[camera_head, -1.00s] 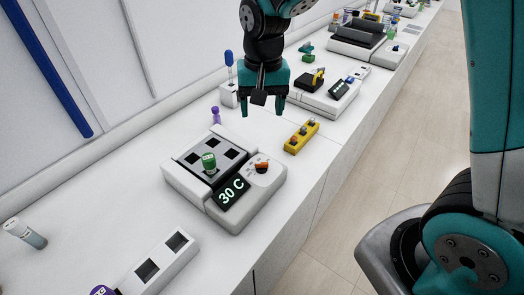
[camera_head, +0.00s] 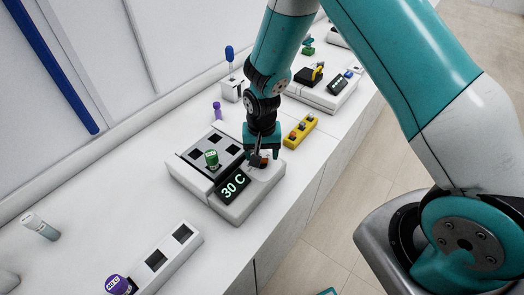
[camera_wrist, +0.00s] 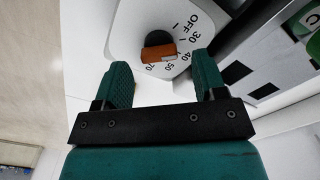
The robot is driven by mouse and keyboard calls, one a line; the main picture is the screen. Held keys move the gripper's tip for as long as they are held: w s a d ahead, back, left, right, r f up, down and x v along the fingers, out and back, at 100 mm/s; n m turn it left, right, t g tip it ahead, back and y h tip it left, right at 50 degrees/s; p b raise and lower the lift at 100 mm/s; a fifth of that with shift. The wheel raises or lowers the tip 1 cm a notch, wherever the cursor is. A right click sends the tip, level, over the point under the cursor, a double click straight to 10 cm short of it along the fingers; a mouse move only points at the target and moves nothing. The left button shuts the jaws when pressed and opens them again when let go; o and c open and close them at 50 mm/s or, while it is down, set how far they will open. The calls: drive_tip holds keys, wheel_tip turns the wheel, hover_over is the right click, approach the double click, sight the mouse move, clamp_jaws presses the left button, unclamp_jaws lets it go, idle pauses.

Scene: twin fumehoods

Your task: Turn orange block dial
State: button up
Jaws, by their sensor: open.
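The orange block dial (camera_wrist: 158,52) sits on the white, rounded end of the heating block device (camera_head: 222,209). In the wrist view it is an orange bar on a dark round base, with OFF, 30, 40, 50 and 70 marked around it. My gripper (camera_wrist: 161,75) is open, with its two green fingers apart and pointing toward the dial, one to each side of it. It does not hold the dial. In the head view my gripper (camera_head: 262,150) is over the dial and hides most of it.
A green-capped vial (camera_head: 212,158) stands in the block beside the dial. A yellow rack (camera_head: 299,131) lies close behind my gripper. A white rack (camera_head: 162,255) with a purple-capped vial (camera_head: 117,285) is at the front. A second device (camera_head: 318,91) stands farther back.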

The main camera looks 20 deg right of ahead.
drive_tip(key=shift+f, duration=0.75)
drive_tip(key=c, duration=0.9)
drive_tip(key=shift+c, duration=0.2)
drive_tip(key=shift+n, duration=0.4)
drive_tip(key=n+b, duration=0.2)
drive_tip(key=n, duration=0.1)
drive_tip(key=shift+a+n, duration=0.1)
drive_tip(key=shift+n, duration=0.2)
drive_tip(key=shift+a+n+b, duration=0.1)
drive_tip(key=shift+n+b, duration=0.8)
drive_tip(key=shift+n, duration=0.9)
drive_tip(key=shift+r, duration=0.1)
